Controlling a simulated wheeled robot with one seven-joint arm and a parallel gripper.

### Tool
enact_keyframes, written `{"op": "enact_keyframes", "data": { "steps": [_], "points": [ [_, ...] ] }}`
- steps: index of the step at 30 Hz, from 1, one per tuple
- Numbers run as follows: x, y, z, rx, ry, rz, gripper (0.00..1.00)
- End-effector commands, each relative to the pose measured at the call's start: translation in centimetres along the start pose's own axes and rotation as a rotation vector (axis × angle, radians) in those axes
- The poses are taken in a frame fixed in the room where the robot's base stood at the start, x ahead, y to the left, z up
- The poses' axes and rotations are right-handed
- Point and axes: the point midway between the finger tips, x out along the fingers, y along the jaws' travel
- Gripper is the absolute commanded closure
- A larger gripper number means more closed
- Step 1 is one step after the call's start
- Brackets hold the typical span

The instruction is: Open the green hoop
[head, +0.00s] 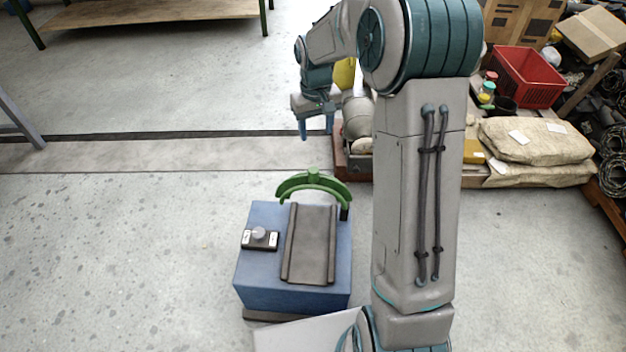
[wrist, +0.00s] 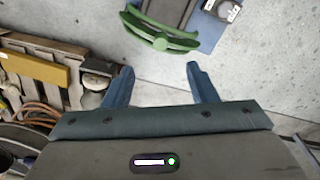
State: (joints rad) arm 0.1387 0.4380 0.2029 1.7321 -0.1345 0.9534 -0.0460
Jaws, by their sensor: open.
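The green hoop (head: 314,184) is a curved arm with a knob on top. It stands across the far end of a dark grey trough (head: 310,243) on a blue box (head: 262,285). A small panel with a grey knob (head: 259,234) sits on the box left of the trough. In the wrist view the green hoop (wrist: 160,38) lies beyond the fingers, near the top. My gripper (head: 316,128) is above and beyond the hoop in the head view. Its two blue fingers (wrist: 155,82) are apart with nothing between them, clear of the hoop.
Behind my arm lie filled sacks (head: 535,140) and a red crate (head: 527,77) at the right. A wooden pallet with a yellow block (wrist: 35,68) shows at left in the wrist view. The floor left of the box is clear.

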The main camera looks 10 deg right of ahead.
Motion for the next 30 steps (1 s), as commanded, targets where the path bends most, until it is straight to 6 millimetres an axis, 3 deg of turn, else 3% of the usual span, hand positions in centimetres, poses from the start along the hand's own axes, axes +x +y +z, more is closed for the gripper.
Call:
{"op": "enact_keyframes", "data": {
  "steps": [1, 4, 14, 30],
  "points": [
    [2.8, 0.1, -1.0, -0.004, -0.01, -0.01, 0.48],
    [5.3, 0.4, -2.3, -0.009, -0.019, -0.021, 0.48],
    [8.8, 0.5, -3.4, -0.016, -0.029, -0.032, 0.48],
    [19.3, 0.2, -3.0, -0.016, -0.029, -0.032, 0.48]
  ]
}}
